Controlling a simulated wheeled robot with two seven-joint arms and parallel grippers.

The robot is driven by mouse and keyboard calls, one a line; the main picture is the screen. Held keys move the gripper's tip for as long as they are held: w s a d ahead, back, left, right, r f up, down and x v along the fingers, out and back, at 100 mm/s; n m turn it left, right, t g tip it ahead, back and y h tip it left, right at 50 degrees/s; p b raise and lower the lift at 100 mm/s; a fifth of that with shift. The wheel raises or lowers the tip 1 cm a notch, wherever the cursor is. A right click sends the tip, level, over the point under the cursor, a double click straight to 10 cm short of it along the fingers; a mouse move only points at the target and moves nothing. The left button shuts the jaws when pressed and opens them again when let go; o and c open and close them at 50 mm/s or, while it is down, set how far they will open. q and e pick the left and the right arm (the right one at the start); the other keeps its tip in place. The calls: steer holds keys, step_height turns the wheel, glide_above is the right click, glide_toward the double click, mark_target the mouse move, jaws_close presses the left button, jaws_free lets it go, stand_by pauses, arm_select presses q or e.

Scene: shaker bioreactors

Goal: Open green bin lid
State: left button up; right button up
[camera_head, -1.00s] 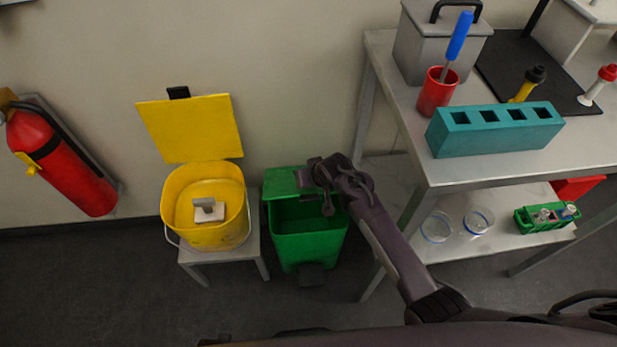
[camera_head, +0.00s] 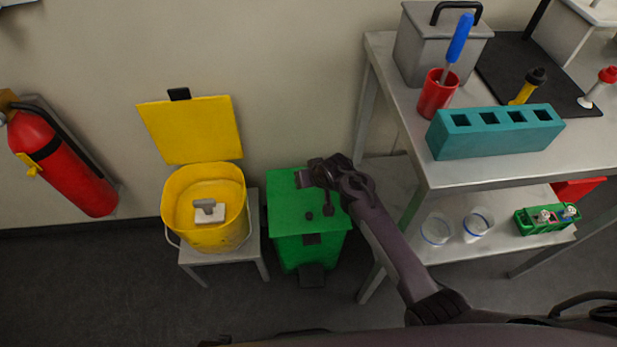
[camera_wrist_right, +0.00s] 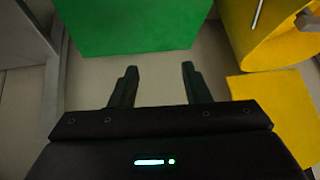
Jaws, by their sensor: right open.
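The green bin (camera_head: 303,248) stands on the floor beside the yellow bin. Its green lid (camera_head: 285,205) lies down over the top, and the inside of the bin is hidden. My right gripper (camera_head: 312,180) is over the back right part of the lid. In the right wrist view the two fingers of the right gripper (camera_wrist_right: 159,70) are apart with nothing between them. A green surface of the bin (camera_wrist_right: 135,22) lies just beyond the fingertips. I cannot tell whether the gripper touches the lid. My left gripper is not in view.
A yellow bin (camera_head: 206,238) with its lid (camera_head: 190,130) raised stands on a small stool (camera_head: 262,262) to the left. A metal table (camera_head: 400,125) with a lower shelf (camera_head: 460,257) stands close on the right. A fire extinguisher (camera_head: 62,165) hangs at far left.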

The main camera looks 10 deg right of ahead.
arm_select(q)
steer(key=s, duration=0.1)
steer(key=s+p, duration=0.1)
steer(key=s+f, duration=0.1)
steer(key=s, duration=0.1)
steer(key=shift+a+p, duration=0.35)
arm_select(e)
steer(key=v, duration=0.7)
steer(key=shift+s+r, duration=0.15)
steer(key=shift+r, duration=0.1)
steer(key=shift+d, duration=0.15)
